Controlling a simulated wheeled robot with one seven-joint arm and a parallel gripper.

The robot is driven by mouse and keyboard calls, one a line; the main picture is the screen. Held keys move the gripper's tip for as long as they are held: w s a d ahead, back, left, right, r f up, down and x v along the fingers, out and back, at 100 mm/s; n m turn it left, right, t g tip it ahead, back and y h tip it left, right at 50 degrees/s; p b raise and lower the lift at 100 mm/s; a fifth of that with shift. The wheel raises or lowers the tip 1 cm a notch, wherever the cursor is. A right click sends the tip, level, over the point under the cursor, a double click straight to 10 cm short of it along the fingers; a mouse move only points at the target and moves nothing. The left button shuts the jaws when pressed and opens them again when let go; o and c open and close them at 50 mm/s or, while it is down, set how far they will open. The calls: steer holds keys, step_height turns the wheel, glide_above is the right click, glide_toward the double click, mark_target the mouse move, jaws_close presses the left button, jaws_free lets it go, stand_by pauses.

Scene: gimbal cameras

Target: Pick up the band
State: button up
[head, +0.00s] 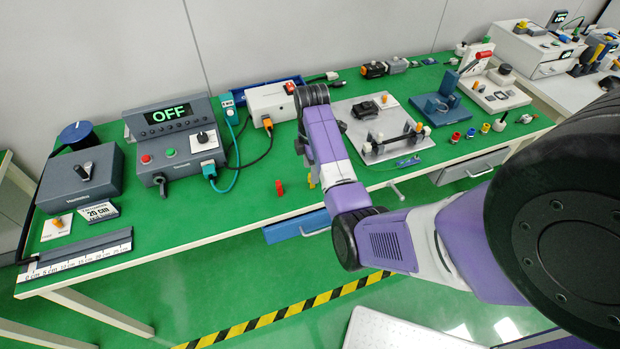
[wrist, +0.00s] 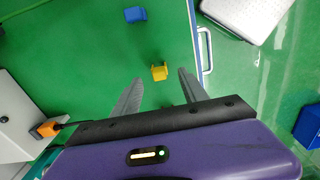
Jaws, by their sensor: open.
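No piece is marked as the band, and I cannot tell for sure which one it is. A small yellow U-shaped piece (wrist: 159,73) lies on the green mat near the table's front edge in the wrist view. It also shows in the head view (head: 311,180), partly hidden beside my arm. My gripper (wrist: 160,76) is open and empty, with the yellow piece appearing between its fingertips. I cannot tell its height above the piece. In the head view, my arm hides the gripper. A blue piece (wrist: 135,14) lies beyond the yellow one in the wrist view.
A red piece (head: 280,187) stands left of the yellow one. A white box (head: 271,103) with an orange plug (wrist: 48,128) is close by. A blue drawer (head: 297,226) with a handle (wrist: 207,50) is at the front edge. A grey plate (head: 350,128) with fixtures lies right.

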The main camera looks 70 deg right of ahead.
step_height(320, 180, down, 4)
steer(key=shift+w+a+f+p, duration=0.1)
steer(key=shift+p, duration=0.2)
steer(key=shift+c, duration=0.4)
jaws_close()
